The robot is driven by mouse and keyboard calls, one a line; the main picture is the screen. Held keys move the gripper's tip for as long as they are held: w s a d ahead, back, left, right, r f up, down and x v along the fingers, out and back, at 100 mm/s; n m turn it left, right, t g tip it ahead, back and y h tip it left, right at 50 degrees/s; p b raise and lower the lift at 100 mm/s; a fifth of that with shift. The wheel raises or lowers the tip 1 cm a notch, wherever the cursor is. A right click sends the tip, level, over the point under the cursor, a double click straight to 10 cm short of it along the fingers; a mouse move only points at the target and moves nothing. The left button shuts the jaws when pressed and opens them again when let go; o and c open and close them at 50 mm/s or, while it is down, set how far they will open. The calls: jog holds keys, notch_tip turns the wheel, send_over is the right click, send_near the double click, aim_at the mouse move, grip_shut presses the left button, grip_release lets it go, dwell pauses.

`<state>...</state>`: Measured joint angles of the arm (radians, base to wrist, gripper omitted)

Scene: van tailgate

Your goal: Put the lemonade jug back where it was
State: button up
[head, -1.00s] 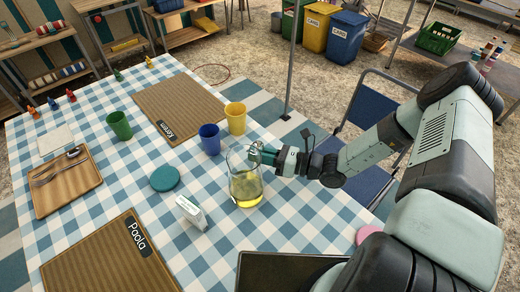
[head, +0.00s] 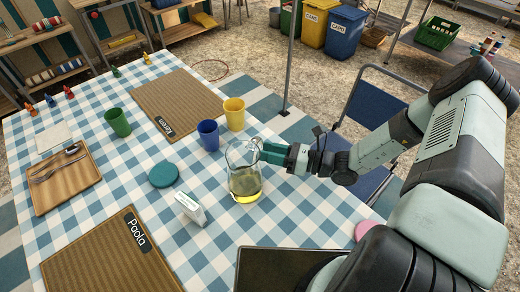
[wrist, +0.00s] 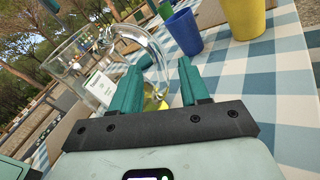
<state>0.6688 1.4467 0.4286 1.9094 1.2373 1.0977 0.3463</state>
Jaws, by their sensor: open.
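The glass lemonade jug (head: 246,184), with yellow liquid in its lower part, stands upright on the checkered tablecloth near the table's right edge. My gripper (head: 267,152) is at the right of the jug, close to its rim and handle. In the wrist view the two teal fingers of my gripper (wrist: 160,85) are apart, and the curved clear handle of the jug (wrist: 88,70) shows between and beyond them. I cannot tell whether a finger touches the glass. The lower part of the jug is mostly hidden by the fingers in the wrist view.
A blue cup (head: 208,136) and a yellow cup (head: 234,115) stand just behind the jug. A small white card (head: 191,209) and a teal disc (head: 163,174) lie left of it. Placemats (head: 180,98) and a wooden tray (head: 65,182) occupy other parts. Bare cloth lies in front.

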jog(key=v, duration=0.8)
jog(key=shift+d, duration=0.35)
